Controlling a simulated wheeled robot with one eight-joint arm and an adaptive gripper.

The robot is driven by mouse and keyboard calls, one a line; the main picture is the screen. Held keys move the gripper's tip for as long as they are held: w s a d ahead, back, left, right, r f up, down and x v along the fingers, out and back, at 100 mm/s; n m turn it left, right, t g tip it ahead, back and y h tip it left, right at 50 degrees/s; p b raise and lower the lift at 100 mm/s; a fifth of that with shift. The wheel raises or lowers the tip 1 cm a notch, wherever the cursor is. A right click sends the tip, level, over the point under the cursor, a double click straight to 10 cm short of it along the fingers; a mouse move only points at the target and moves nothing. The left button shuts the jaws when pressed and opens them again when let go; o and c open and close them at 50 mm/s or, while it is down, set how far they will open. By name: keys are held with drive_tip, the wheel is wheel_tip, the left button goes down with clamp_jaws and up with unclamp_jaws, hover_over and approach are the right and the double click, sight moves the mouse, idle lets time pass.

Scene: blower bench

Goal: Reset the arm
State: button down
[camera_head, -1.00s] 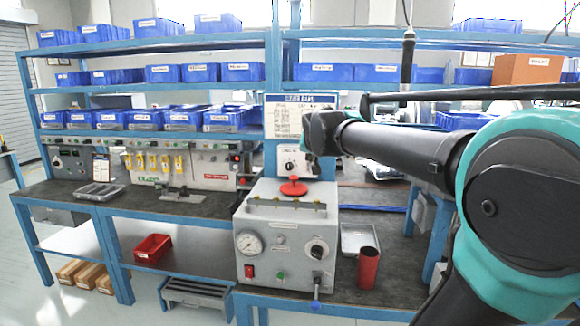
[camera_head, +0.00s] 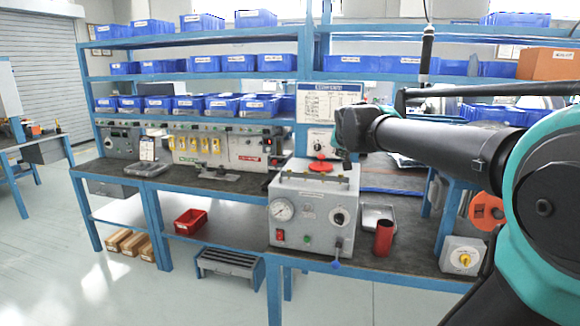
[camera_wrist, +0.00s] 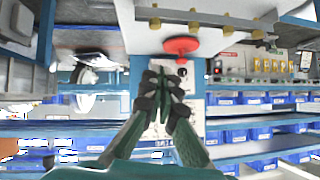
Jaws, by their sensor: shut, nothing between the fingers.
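My arm reaches in from the right of the head view, stretched toward the bench. My gripper (camera_wrist: 165,95) shows in the wrist view, its fingers together with nothing between them. In the head view the gripper itself cannot be made out clearly at the arm's far end. A grey test box (camera_head: 310,205) with a gauge and knobs stands on the bench below the arm's far end. A red round knob (camera_head: 320,166) sits on top of the box. In the wrist view the red knob (camera_wrist: 183,46) appears beyond the fingertips, apart from them.
A red cylinder (camera_head: 384,239) and a metal tray (camera_head: 377,217) stand right of the box. Shelves with blue bins (camera_head: 222,105) rise behind. A red bin (camera_head: 190,221) lies on the lower shelf. A grey step (camera_head: 230,264) stands on the floor. Open floor (camera_head: 100,290) lies at left.

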drive_tip(key=s+d+f+n+g, duration=0.1)
drive_tip(key=s+f+n+g, duration=0.1)
drive_tip(key=s+f, duration=1.2)
drive_tip(key=s+d+f+n+g+y, duration=0.1)
drive_tip(key=s+f+g, duration=0.3)
drive_tip(key=s+f, duration=1)
wheel_tip(320, 180, down, 6)
drive_tip(key=shift+s+d+f+n+g, duration=0.15)
drive_tip(key=shift+d+f+n+g, duration=0.15)
drive_tip(key=shift+n, duration=0.1)
